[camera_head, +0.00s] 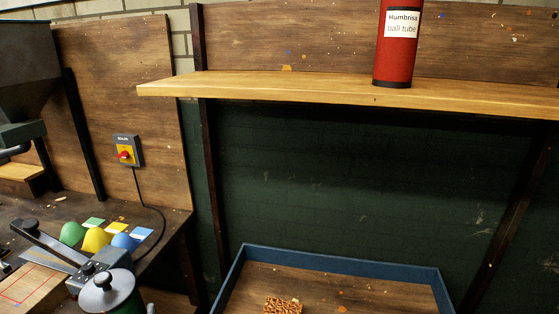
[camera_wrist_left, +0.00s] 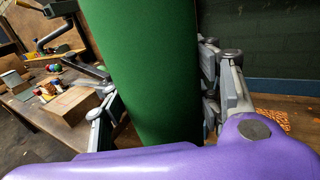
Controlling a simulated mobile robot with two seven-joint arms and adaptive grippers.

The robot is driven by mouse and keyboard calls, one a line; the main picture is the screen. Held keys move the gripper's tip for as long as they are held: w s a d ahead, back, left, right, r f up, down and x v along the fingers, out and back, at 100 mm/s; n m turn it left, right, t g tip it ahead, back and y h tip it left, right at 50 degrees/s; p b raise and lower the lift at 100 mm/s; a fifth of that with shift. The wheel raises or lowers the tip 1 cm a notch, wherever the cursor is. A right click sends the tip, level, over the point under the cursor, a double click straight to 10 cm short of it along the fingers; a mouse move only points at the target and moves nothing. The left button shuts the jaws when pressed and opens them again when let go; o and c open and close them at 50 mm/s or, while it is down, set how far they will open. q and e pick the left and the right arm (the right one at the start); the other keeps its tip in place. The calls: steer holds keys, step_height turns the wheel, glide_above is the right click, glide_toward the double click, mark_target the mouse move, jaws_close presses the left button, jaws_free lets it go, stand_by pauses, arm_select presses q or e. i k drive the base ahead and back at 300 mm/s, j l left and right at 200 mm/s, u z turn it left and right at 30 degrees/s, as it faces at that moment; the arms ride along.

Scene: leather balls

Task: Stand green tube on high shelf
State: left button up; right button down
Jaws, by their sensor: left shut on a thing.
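A large green tube (camera_wrist_left: 145,70) fills the middle of the left wrist view, slightly tilted in the picture. My left gripper (camera_wrist_left: 160,105) is shut on it, with one grey finger on each side. Both ends of the tube are outside or hidden in this view. The high shelf (camera_head: 250,84) is a light wooden board across the upper part of the head view. A red ball tube (camera_head: 397,50) with a white label stands upright on its right part. I do not make out my left gripper in the head view. My right gripper is in neither view.
The shelf is bare left of the red tube. Below it is a blue-rimmed tray (camera_head: 340,262) holding a brown patterned piece (camera_head: 283,305).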

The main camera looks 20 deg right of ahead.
mark_target(491, 95)
steer(key=l, duration=0.5)
steer(key=k+l+u, duration=0.1)
steer(key=l, duration=0.4)
steer(key=k+l, duration=0.1)
steer(key=l, duration=0.4)
steer(key=k+l+u, duration=0.1)
steer(key=l, duration=0.95)
steer(key=k+l+u, duration=0.1)
steer(key=l, duration=0.35)
steer(key=k+l, duration=0.2)
steer(key=l, duration=0.3)
steer(key=i+u, duration=0.05)
